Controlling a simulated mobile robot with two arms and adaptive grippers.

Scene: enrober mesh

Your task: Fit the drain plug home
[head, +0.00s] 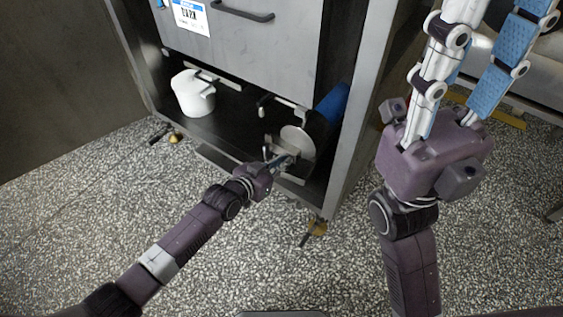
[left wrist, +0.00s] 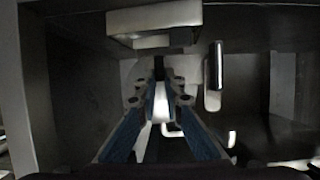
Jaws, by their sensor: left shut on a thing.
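My left gripper (head: 282,162) reaches into the lower bay of the metal cabinet, in front of a pale round disc (head: 297,143). In the left wrist view its two blue-padded fingers (left wrist: 159,88) close together on a small thing, which I take to be the drain plug (left wrist: 158,68); only a dark bit shows between the tips. Whether the plug touches a drain opening cannot be seen. My right gripper (head: 490,70) is raised at the upper right, with its fingers apart and nothing seen between them.
A blue cylinder (head: 332,103) lies behind the disc. The cabinet's right post (head: 352,130) stands between my arms. In the wrist view a dark upright handle (left wrist: 215,66) is right of the fingers.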

